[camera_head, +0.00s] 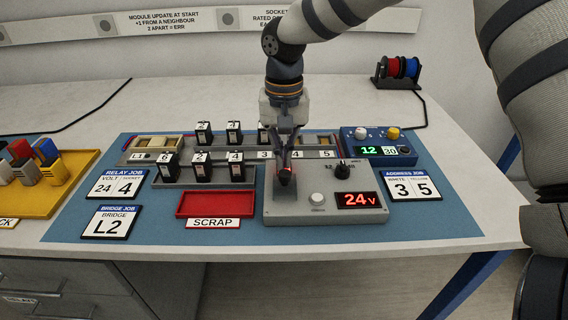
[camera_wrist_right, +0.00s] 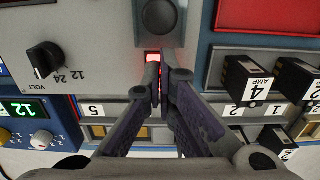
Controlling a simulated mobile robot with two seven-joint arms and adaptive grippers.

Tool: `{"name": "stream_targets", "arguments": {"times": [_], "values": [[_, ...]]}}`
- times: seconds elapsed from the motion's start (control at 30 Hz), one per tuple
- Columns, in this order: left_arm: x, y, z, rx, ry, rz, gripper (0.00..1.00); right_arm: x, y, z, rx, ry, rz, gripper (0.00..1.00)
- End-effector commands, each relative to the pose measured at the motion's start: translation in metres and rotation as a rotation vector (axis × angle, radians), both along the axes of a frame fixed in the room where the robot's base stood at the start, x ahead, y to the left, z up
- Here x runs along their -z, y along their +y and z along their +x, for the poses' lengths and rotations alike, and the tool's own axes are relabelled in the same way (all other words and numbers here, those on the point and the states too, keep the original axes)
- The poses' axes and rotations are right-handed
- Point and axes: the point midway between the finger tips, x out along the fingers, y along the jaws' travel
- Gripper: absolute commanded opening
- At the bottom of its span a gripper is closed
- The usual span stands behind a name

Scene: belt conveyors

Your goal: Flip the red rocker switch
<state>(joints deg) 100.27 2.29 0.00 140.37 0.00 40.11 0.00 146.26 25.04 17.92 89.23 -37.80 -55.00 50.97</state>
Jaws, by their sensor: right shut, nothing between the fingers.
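The red rocker switch (camera_wrist_right: 153,57) is on the grey power unit (camera_head: 295,214) and shows a bright red glow in the wrist view. In the head view only a little red glow shows around my fingertips. My right gripper (camera_head: 285,176) points down at the switch, shut and empty. In the wrist view its fingertips (camera_wrist_right: 161,80) are together right beside the switch and overlap its lower part. I cannot tell whether they touch it. The unit's display (camera_head: 359,200) reads 24 V in red. My left gripper is not in view.
A black volt knob (camera_head: 343,170) and a white button (camera_head: 317,199) are on the same unit. Several black relays (camera_head: 202,165) stand in socket rows behind and to the left. A red scrap tray (camera_head: 216,204) lies left, and a blue address unit (camera_head: 378,147) sits behind right.

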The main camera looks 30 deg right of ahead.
Motion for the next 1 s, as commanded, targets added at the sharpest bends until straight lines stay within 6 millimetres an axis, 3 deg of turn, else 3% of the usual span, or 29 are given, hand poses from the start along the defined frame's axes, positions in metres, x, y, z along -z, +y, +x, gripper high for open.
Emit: {"name": "stream_targets", "arguments": {"times": [0.37, 1.0], "values": [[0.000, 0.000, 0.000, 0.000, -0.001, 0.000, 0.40, 0.004, 0.000, -0.001, 0.000, 0.002, -0.001, 0.00], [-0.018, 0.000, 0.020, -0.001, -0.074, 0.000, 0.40, -0.062, 0.000, 0.000, 0.001, -0.003, -0.001, 0.00]]}}
